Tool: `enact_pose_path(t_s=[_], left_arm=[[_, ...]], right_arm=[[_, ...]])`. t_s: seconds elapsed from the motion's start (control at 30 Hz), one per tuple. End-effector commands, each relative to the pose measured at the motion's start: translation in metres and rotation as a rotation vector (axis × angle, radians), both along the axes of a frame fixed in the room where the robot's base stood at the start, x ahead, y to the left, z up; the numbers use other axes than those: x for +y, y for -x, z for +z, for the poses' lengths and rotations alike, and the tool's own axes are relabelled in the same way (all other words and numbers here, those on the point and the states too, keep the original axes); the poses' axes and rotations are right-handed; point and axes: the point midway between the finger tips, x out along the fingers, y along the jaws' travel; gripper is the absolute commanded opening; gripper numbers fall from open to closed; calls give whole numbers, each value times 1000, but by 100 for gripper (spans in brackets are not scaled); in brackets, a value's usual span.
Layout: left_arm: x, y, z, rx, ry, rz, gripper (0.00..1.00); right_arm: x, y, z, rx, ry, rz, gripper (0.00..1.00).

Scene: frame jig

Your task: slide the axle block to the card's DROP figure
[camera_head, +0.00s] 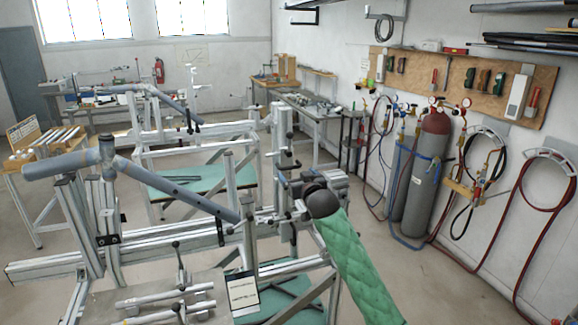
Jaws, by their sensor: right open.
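My right gripper (288,213) is open at the right end of the near frame jig, beside a metal upright (281,145) with dark knobs. My green-sleeved arm reaches it from the lower right, and its dark wrist hides part of this end. The axle block appears to be the metal carriage around this upright; its exact outline and any contact with my fingers are unclear. The card (243,293) is a small white sheet in a dark holder at the jig's front; its figures are too small to read. My left gripper is not in view.
Grey-blue frame tubes (175,187) slant across the near jig above its aluminium rail (50,266). Loose metal rods (165,303) lie at the front. A second jig stands behind. Gas cylinders (425,175) stand along the right wall, with open floor before them.

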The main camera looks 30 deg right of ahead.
Motion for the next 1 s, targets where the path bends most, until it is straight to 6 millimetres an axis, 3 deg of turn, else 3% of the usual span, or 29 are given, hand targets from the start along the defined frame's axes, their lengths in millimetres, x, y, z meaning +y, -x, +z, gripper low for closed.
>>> enact_pose_path(t_s=[0.27,0.47,0.73,1.0], left_arm=[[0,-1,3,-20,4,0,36],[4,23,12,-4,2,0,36],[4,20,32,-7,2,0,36],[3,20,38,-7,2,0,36]], right_arm=[[0,-5,4,-20,-23,4,88],[-6,-28,7,-18,-23,4,88],[-14,-63,6,-18,-22,4,88],[-17,-76,2,-19,-22,4,88]])
